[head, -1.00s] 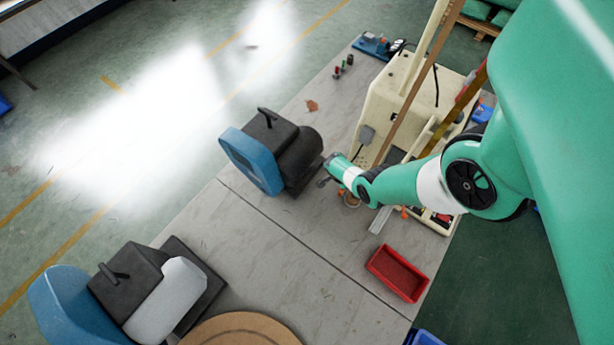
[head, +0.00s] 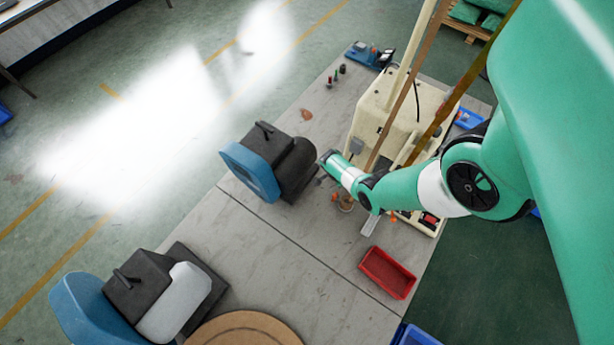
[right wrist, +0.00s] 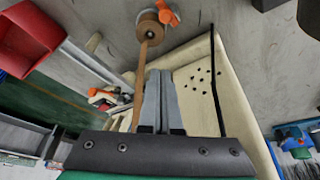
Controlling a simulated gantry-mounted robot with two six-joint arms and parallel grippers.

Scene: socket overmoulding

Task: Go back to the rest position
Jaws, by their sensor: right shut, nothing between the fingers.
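My right arm comes in from the right in the head view and reaches over the grey table (head: 325,232). My right gripper (head: 322,178) is small and partly hidden there, beside the blue and black machine (head: 275,162). In the right wrist view my right gripper (right wrist: 160,75) is shut with its fingers together and nothing between them. Below it is the cream machine (right wrist: 198,88); in the head view this machine (head: 380,118) stands right of the gripper. My left gripper is not in view.
A red tray (head: 387,272) lies at the table's right edge. A second blue and black machine (head: 150,295) and a round brown disc (head: 243,330) are at the lower left. A brown roll (right wrist: 149,28) and an orange clip (right wrist: 167,14) are near the fingertips in the wrist view.

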